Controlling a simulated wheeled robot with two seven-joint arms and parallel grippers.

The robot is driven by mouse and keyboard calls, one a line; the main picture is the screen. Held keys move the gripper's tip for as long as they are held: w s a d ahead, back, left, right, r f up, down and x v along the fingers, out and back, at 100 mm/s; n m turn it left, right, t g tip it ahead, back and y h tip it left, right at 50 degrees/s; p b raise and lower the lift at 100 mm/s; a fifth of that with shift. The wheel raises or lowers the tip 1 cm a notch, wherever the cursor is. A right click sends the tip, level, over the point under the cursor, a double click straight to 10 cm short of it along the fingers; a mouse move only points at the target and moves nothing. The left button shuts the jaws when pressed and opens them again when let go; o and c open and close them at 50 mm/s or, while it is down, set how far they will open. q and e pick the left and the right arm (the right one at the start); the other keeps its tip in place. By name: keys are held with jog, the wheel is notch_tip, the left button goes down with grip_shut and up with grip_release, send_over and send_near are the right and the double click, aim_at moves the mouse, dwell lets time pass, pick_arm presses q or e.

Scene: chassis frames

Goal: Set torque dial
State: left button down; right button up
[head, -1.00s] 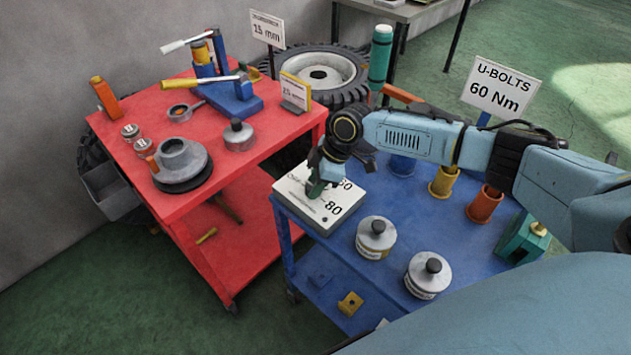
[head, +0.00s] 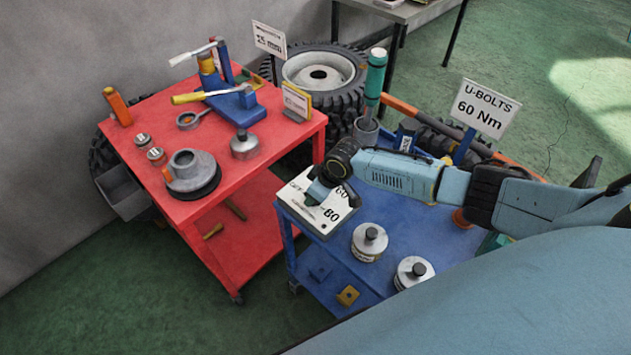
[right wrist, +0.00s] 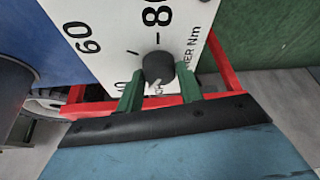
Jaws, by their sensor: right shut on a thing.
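The torque dial is a white plate (head: 328,222) with black numbers on the near left corner of the blue cart (head: 385,230). The right wrist view shows the plate (right wrist: 115,30) with 60 and 80 legible, and its black round knob (right wrist: 158,67). My right gripper (right wrist: 160,88) has its green fingers on either side of the knob, shut on it. A small light mark shows by the knob's lower edge; I cannot tell its setting. A sign (head: 484,110) reads U-BOLTS 60 Nm. My left gripper is not in view.
Two grey lidded pots (head: 369,243) stand on the blue cart near the plate. The red cart (head: 230,180) to the left carries a vise, a flanged part and jars. Tires (head: 318,75) lie behind. A narrow gap separates the carts.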

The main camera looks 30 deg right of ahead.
jog(key=m+p, duration=0.1)
jog(key=m+h+p, duration=0.1)
jog(key=shift+a+r+m+p, duration=0.15)
jog(key=shift+r+m+p, duration=0.05)
jog(key=shift+m+p, duration=0.15)
jog(key=shift+f+m+h+p, duration=0.15)
jog(key=shift+m+h+p, duration=0.35)
jog(key=shift+m+p, duration=0.7)
jog(key=shift+t, duration=0.3)
jog(key=o, duration=1)
jog(key=shift+s+r, duration=0.25)
jog(key=shift+r, duration=0.3)
jog(key=p+v, duration=0.2)
jog(key=v, duration=1)
jog(key=shift+r+p, duration=0.1)
jog(key=shift+p, duration=0.2)
